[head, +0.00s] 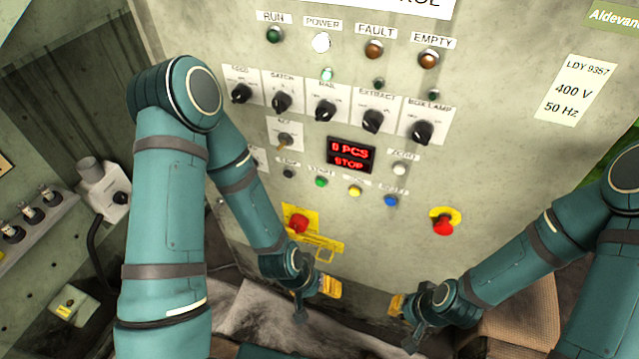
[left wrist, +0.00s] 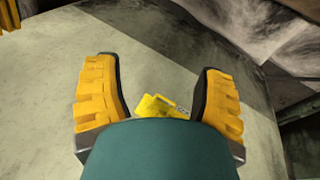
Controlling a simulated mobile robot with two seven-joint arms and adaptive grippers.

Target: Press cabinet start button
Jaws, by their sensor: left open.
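The grey control cabinet (head: 480,130) fills the head view. Its green button (head: 321,182), under a small label that seems to read START, sits in the lower button row, below and left of the red display (head: 351,154) reading "0 PCS" and "STOP". My left gripper (head: 330,287) is below this row, apart from the green button. In the left wrist view its yellow fingers (left wrist: 160,75) are spread with nothing held. My right gripper (head: 397,305) is low in front of the cabinet, right of the left one; its opening is not clear.
Black (head: 289,174), yellow (head: 355,191) and blue (head: 391,201) buttons flank the green one. Red stop knobs (head: 298,223) and (head: 444,225) sit lower. A yellow part (head: 325,252) is near my left gripper. Rotary switches (head: 327,110) line the panel above.

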